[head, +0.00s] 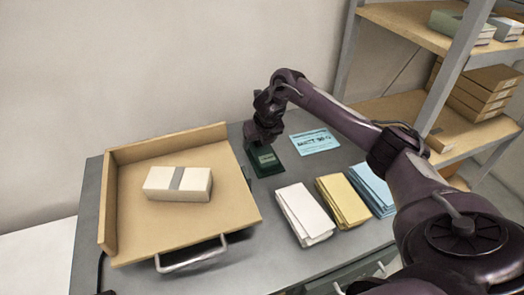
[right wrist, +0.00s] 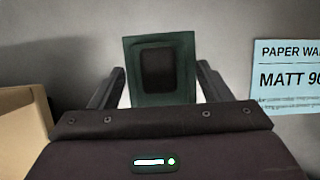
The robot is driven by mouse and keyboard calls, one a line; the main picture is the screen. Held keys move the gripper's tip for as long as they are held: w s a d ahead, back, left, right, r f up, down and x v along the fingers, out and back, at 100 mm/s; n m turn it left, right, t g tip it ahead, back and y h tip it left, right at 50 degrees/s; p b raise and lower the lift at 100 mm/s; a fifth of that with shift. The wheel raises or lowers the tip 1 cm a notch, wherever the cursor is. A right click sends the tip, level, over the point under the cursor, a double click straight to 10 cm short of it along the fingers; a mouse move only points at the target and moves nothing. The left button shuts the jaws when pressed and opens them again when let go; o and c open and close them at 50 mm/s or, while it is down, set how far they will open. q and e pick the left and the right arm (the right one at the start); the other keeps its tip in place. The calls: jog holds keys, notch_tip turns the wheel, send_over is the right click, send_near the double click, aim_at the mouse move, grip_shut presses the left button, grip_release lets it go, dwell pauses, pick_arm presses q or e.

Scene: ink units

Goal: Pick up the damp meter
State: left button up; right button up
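A dark green device that looks like the damp meter (head: 265,158) sits on the grey worktop, just right of the wooden tray. It has a small pale label on its near side. In the right wrist view the green body (right wrist: 131,75) shows a dark rounded panel facing the camera. My right gripper (head: 259,138) is right at the device from above and behind. In the right wrist view its fingers (right wrist: 160,67) stand apart, one on each side of the green body, with gaps visible. The device's lower part is hidden by the gripper there. My left gripper is not in view.
The wooden tray (head: 135,225) with a metal handle holds a white banded block (head: 160,183). A blue paper card (head: 315,141) lies right of the device. White (head: 303,212), yellow (head: 342,200) and blue (head: 373,188) paper stacks lie nearer. Shelves (head: 400,22) stand at right.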

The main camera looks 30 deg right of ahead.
jog(key=c, duration=0.9)
jog(key=shift+r, duration=0.1)
